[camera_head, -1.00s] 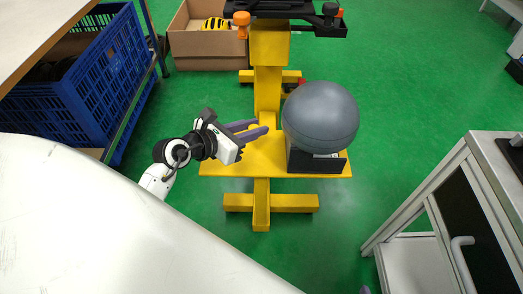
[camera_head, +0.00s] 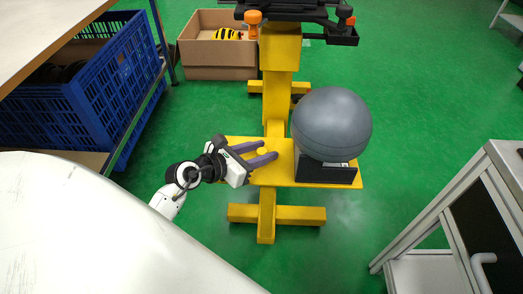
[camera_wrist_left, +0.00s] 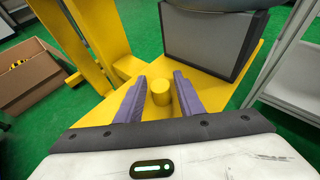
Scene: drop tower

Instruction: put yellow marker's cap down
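The yellow marker's cap (camera_wrist_left: 160,92) is a short yellow cylinder. In the left wrist view it stands upright between my left gripper's two purple fingers (camera_wrist_left: 160,97). Narrow gaps seem to show on both sides, so the fingers look open around it. In the head view my left gripper (camera_head: 269,149) is low over the yellow platform (camera_head: 275,172) of the stand, with the cap a small yellow spot (camera_head: 262,151) between the fingers. The cap appears to rest on the platform; its base is hard to make out against the same yellow. My right gripper is out of view.
A grey ball (camera_head: 331,124) sits on a black box (camera_head: 326,173) on the platform, just right of my left gripper. The stand's yellow post (camera_head: 279,90) rises behind. A blue crate (camera_head: 95,95), a cardboard box (camera_head: 217,58) and a grey cabinet (camera_head: 490,175) stand around.

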